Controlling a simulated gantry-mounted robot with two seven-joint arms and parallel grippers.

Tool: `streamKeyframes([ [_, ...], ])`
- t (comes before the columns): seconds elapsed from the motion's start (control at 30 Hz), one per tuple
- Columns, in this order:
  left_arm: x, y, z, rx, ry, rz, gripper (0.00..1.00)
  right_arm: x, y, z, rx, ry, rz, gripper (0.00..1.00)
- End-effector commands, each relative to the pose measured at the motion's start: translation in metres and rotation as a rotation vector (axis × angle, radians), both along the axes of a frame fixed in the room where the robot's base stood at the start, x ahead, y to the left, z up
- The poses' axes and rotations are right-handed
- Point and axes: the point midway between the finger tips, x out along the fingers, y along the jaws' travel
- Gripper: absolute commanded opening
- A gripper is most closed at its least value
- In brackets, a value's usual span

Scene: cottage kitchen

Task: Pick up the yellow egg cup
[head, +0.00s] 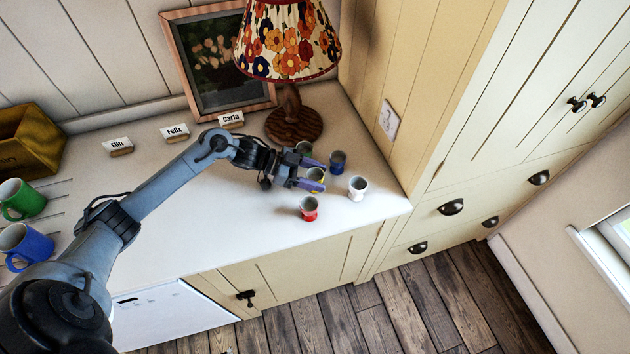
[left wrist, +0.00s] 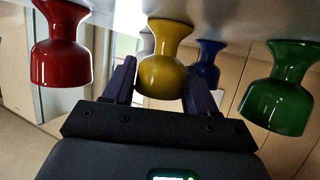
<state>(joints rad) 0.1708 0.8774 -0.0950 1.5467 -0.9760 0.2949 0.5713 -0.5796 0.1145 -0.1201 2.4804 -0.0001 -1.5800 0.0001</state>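The yellow egg cup (head: 318,175) stands on the white counter, largely hidden by my left gripper (head: 322,177) in the head view. In the left wrist view, which is upside down, the yellow egg cup (left wrist: 161,66) is between the two fingers of my left gripper (left wrist: 160,80). The fingers are apart, one on each side of the cup, with narrow gaps. I cannot tell whether either finger touches it. My right gripper is not in view.
Close around stand a red egg cup (head: 308,209), a white one (head: 357,188), a blue one (head: 338,163) and a green one (head: 303,148). A lamp (head: 293,118) stands behind. Name cards, mugs and a wooden box are farther left. The counter's front edge is near the red cup.

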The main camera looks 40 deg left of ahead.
Motion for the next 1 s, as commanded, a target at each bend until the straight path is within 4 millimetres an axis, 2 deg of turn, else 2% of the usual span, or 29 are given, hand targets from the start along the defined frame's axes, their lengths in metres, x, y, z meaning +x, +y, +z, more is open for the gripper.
streamKeyframes([
  [0.03,0.000,0.000,0.000,0.000,0.000,0.000,0.49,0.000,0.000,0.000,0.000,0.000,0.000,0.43],
  [0.2,0.000,0.000,0.000,0.000,0.000,0.000,0.23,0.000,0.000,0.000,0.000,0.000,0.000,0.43],
  [0.23,0.000,0.000,0.000,0.000,0.000,0.000,0.21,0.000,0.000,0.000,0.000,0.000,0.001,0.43],
  [0.67,0.000,0.000,0.008,0.001,-0.002,-0.001,0.21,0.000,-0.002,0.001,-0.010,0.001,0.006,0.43],
  [0.83,0.000,0.000,0.024,0.002,-0.002,-0.001,0.21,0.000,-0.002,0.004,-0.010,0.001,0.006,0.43],
  [0.97,0.000,0.000,0.045,0.002,-0.003,-0.001,0.21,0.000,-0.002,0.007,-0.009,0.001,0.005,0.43],
  [1.0,-0.001,-0.010,0.047,-0.001,-0.002,-0.005,0.21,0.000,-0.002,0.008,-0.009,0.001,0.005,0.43],
])
